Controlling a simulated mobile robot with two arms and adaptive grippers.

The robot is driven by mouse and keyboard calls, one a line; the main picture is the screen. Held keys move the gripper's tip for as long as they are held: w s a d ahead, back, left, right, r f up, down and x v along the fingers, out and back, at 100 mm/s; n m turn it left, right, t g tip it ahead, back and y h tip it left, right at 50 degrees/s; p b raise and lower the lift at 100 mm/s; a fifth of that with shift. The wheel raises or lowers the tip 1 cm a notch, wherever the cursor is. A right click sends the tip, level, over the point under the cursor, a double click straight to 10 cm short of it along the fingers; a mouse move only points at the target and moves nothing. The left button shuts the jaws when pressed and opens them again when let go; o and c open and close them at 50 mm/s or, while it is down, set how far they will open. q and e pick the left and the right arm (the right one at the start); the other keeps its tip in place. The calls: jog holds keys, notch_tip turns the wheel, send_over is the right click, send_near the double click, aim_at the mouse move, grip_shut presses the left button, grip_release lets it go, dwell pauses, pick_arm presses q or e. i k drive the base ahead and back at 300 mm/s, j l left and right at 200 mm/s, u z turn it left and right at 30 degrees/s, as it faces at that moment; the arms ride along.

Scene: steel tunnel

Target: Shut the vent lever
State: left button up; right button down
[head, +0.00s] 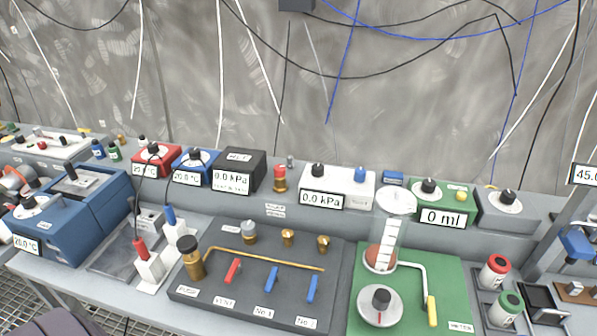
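The vent lever is a small red lever (232,271) on a dark grey manifold board (200,291), just behind a label reading VENT (224,302). It lies at a slant, its upper end to the right and towards a brass pipe (270,260). Two blue levers, No.1 (271,279) and No.2 (311,288), stand to its right at a similar or slightly steeper slant. I cannot tell from this view whether the vent is open or shut. Neither of my grippers shows in the head view.
A brass cylinder with a black knob (191,259) stands left of the red lever. Red and blue plugs sit in white blocks (150,268) further left. A green board (362,320) with a glass cylinder (384,245) is to the right. Instruments with displays (337,188) line the back.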

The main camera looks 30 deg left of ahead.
aim_at(235, 267)
jog(key=u, duration=1.5)
